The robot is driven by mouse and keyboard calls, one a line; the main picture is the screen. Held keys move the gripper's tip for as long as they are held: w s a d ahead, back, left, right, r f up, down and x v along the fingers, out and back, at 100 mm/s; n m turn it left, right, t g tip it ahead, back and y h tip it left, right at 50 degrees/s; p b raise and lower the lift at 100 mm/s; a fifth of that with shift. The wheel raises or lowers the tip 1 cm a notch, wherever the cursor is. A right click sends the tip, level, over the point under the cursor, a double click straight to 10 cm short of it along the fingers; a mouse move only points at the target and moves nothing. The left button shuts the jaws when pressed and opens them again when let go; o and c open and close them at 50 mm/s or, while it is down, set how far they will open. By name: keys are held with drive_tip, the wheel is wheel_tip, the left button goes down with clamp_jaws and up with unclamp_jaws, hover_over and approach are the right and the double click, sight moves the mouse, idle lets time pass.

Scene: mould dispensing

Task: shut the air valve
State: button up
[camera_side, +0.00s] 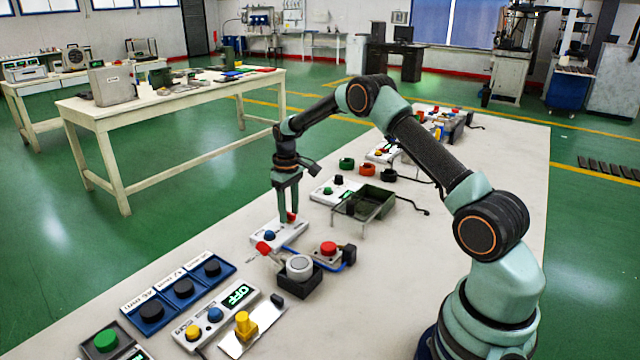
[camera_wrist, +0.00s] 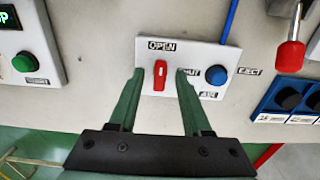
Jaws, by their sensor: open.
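The air valve's red handle (camera_wrist: 160,75) stands on a white panel (camera_wrist: 215,58), between labels that read OPEN and what looks like SHUT. In the wrist view the handle lies in line with the fingers, its upper end by the OPEN label. A blue button (camera_wrist: 216,75) sits to its right, near the labels AIR and EJECT. My gripper (camera_wrist: 160,78) is open, one finger on each side of the handle, with gaps showing. In the side view my gripper (camera_side: 288,218) points down over the panel (camera_side: 265,233), and the red handle (camera_side: 291,216) shows at its fingertips.
A red-tipped lever (camera_side: 264,248) and a dark block with a round white top (camera_side: 299,267) stand just in front of the panel. A red button box (camera_side: 328,250) is to the right. A green tray (camera_side: 375,203) lies behind. Blue boxes with black knobs (camera_side: 183,288) are at front left.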

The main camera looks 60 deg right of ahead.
clamp_jaws()
drive_tip(key=shift+m, duration=0.3)
drive_tip(key=m, duration=0.3)
drive_tip(key=shift+m, duration=0.3)
drive_tip(key=m, duration=0.4)
drive_tip(key=shift+r+m, duration=0.1)
drive_tip(key=shift+m, duration=0.2)
drive_tip(key=m, duration=0.4)
drive_tip(key=shift+m, duration=2.5)
